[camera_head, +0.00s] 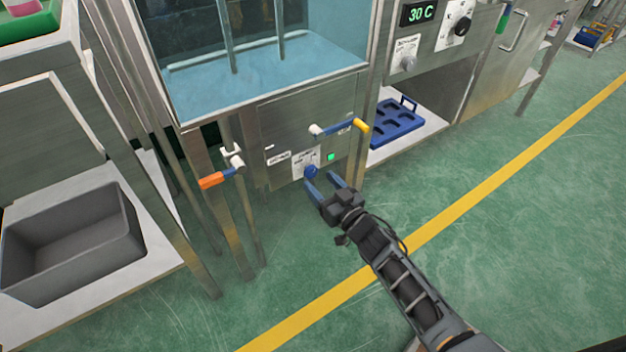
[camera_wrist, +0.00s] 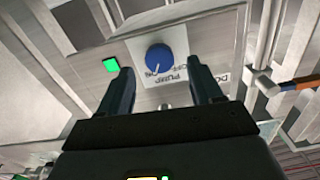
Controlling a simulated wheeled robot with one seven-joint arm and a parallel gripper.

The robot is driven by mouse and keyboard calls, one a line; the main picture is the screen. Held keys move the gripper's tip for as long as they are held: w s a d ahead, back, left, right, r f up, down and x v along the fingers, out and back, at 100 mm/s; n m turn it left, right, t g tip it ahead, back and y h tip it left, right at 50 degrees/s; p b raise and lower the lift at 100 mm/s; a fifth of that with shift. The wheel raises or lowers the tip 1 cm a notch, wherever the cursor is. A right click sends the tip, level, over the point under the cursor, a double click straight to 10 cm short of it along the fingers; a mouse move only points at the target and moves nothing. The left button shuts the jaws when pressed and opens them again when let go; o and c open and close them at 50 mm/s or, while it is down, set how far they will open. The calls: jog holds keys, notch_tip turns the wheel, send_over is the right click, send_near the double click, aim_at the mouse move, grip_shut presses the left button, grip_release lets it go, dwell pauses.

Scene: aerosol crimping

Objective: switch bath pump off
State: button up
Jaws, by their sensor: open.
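The pump switch is a round blue knob (camera_head: 311,171) on a white label plate, low on the steel bath cabinet. In the wrist view the blue knob (camera_wrist: 159,59) has a white pointer mark and sits above printed words including PUMP and OFF. A green lamp (camera_head: 331,156) beside it is lit and also shows in the wrist view (camera_wrist: 111,64). My gripper (camera_head: 322,181) is open in front of the panel. In the wrist view its fingers (camera_wrist: 162,80) stand either side of the knob, with nothing between them; contact with the knob cannot be told.
A yellow-ended valve handle (camera_head: 361,125) sticks out above the knob. An orange-ended handle (camera_head: 211,180) on pipes stands to the left. The water bath (camera_head: 262,75) is above. A grey bin (camera_head: 70,245) is at left, a blue tray (camera_head: 397,122) at right. The green floor is clear.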

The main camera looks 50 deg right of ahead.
aim_at(313, 174)
jog(key=shift+b+x, duration=0.35)
jog(key=shift+x, duration=1.6)
jog(key=shift+c, duration=0.4)
jog(key=c, duration=1)
jog(key=shift+n, duration=0.3)
jog(key=n, duration=0.5)
jog(key=shift+f+n+b, duration=0.1)
jog(key=shift+n+b, duration=0.2)
jog(key=n+b, duration=0.1)
jog(key=n, duration=0.4)
jog(key=shift+n, duration=0.3)
